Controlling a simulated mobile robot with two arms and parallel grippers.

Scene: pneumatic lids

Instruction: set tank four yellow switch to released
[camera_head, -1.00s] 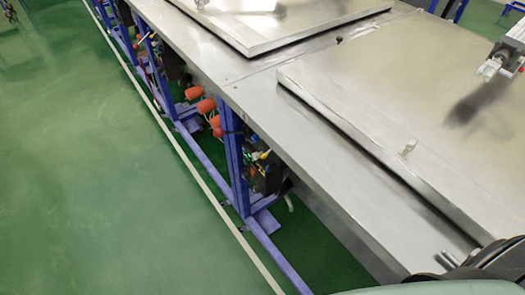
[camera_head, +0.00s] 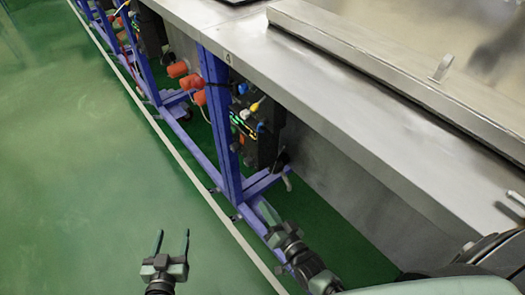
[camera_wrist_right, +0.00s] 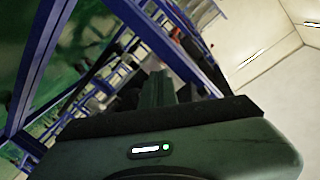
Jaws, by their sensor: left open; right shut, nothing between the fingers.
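A dark control box (camera_head: 262,148) with small green lights hangs under the steel table edge, behind a blue post. A small yellow-and-white part (camera_head: 257,105) shows at its top; I cannot tell whether it is the yellow switch, nor its state. A small mark that looks like a 4 (camera_head: 228,57) is on the table edge above. My left gripper (camera_head: 172,239) is open and empty over the green floor, left of the white line. My right gripper (camera_head: 266,210) is shut and empty, below the box and apart from it; its fingers show in the right wrist view (camera_wrist_right: 157,88).
The blue post (camera_head: 222,125) and floor rail (camera_head: 205,165) stand beside the box. Orange connectors (camera_head: 185,75) hang left of the post. The steel table (camera_head: 330,105) overhangs the box, with a lid on top. The green floor at left is clear.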

